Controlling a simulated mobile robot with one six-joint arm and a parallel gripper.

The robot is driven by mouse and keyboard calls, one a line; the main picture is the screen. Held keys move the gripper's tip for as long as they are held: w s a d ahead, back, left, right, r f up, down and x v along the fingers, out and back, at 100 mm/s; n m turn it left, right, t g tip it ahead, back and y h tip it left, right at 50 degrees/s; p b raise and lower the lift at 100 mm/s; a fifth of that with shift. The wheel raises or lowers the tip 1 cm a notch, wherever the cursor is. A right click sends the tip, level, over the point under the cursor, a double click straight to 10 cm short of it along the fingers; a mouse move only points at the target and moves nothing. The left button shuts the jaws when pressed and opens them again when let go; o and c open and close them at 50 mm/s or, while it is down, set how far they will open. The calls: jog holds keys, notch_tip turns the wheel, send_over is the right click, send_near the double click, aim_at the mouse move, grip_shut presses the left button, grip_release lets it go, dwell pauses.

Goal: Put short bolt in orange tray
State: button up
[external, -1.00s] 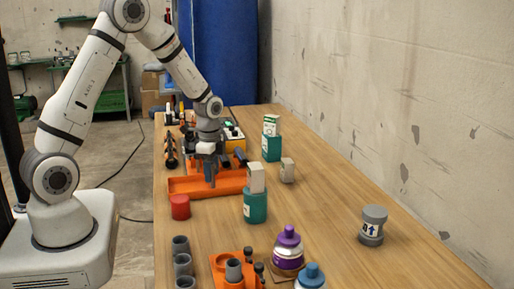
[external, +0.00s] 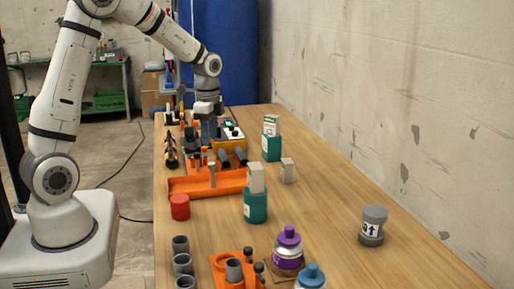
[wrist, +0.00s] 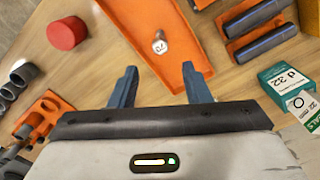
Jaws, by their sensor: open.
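The orange tray (external: 188,187) lies on the workbench and also shows in the wrist view (wrist: 140,17). The short bolt (external: 212,173), pale grey metal, stands upright inside it. My gripper (external: 207,141) is above and beyond the tray, away from the bolt. In the wrist view its two blue-grey fingers (wrist: 160,72) are apart with nothing between them.
A red cap (external: 180,207) sits in front of the tray. Dark pipes (external: 232,157) lie behind the tray. The bench's right side is mostly clear, with a grey jar (external: 372,226).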

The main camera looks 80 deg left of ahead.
jog(key=s+d+r+n+t, duration=0.1)
jog(key=s+d+r, duration=0.15)
jog(key=d, duration=0.45)
jog(key=s+d+r+n, duration=0.1)
jog(key=d+r, duration=0.3)
jog(key=d, duration=0.3)
jog(key=s+d+r+n+t, duration=0.1)
jog(key=s+d+n, duration=0.3)
jog(key=s+d, duration=0.8)
jog(key=shift+s+r+t, duration=0.15)
jog(key=shift+r+t, duration=0.25)
